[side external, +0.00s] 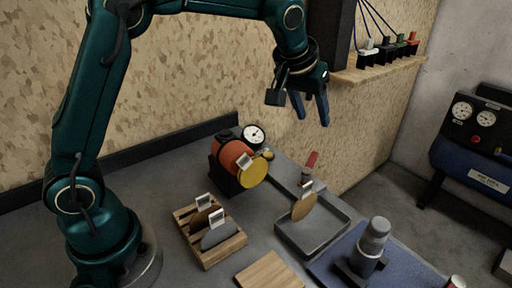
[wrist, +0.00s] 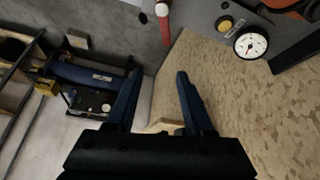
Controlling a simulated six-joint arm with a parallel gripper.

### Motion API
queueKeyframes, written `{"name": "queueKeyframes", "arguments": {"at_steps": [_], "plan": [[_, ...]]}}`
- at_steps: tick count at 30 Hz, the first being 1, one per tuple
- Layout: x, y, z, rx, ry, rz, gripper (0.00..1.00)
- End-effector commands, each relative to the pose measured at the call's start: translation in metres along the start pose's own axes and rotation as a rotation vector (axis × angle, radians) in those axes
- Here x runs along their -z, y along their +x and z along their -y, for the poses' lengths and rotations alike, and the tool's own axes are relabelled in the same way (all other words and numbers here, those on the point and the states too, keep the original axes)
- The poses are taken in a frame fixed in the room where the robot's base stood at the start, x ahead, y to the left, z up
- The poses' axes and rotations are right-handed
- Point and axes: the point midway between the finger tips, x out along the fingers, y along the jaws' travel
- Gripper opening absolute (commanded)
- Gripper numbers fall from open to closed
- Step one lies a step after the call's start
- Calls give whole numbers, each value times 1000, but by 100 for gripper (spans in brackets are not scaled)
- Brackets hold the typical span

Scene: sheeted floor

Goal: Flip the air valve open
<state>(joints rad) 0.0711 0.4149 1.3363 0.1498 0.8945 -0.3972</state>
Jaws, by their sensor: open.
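A red lever (side external: 311,161), which looks like the air valve's handle, stands up at the bench's back right edge. In the wrist view the red lever (wrist: 165,30) is at the top, beyond my fingertips, with a pale end. Its valve body is not clear. My gripper (side external: 311,112) is open and empty, pointing down, above the lever and apart from it. In the wrist view my gripper (wrist: 157,80) shows two spread blue fingers with nothing between them.
A pressure gauge (side external: 254,135) and an orange machine with a yellow disc (side external: 254,173) stand left of the lever. A grey tray (side external: 313,239) and a wooden rack (side external: 220,249) are in front. A wall shelf (side external: 392,66) is near my gripper. A blue compressor (side external: 478,151) stands right.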

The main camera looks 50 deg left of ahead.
Motion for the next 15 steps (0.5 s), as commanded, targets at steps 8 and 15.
{"name": "queueKeyframes", "arguments": {"at_steps": [8, 15], "plan": [[-8, -44, 11, -18, -4, -44, 52], [-24, -74, 20, -31, 4, -68, 52]]}}
